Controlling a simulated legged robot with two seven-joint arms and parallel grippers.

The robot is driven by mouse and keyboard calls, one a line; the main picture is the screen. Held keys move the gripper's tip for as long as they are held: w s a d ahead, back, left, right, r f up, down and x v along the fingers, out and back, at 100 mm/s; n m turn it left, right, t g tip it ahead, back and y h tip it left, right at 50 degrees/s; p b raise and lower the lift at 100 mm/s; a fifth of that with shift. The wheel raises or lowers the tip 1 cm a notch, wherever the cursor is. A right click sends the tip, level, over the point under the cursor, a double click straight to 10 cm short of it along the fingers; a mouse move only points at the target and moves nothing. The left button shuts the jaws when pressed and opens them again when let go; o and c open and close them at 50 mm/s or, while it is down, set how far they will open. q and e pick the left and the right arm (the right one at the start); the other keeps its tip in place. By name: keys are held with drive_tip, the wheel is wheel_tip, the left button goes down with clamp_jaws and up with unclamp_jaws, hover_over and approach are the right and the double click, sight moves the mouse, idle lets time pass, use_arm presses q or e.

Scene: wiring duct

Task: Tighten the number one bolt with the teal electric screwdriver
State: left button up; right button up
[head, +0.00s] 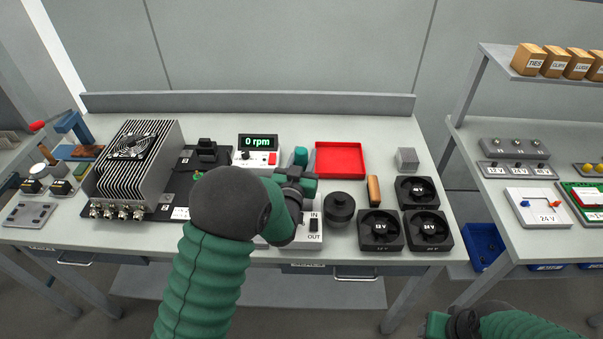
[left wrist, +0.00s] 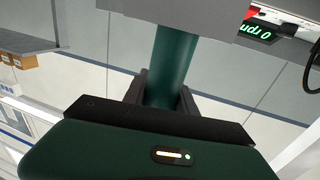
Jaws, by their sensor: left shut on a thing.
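The teal electric screwdriver (head: 300,156) stands at the middle of the bench, its rounded top showing above my left gripper (head: 299,180). In the left wrist view its teal barrel (left wrist: 171,62) runs between the two dark fingers of my left gripper (left wrist: 162,92), which is shut on it. Its tip is not visible. A black plate (head: 187,178) with small marked parts lies left of my arm. I cannot make out the number one bolt; my left arm hides part of the bench. My right gripper (head: 452,324) is at the bottom right edge, away from the bench, partly cut off.
A white box with a "0 rpm" display (head: 258,143) stands behind my left arm. A finned heatsink (head: 137,165) is at left. A red tray (head: 340,160), a round black part (head: 339,208), an IN/OUT switch (head: 314,224) and several fans (head: 380,229) crowd the right side.

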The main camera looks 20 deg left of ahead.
use_arm(q)
clamp_jaws()
wheel_tip(320, 180, up, 18)
idle(0.4)
drive_tip(key=shift+p, duration=0.3)
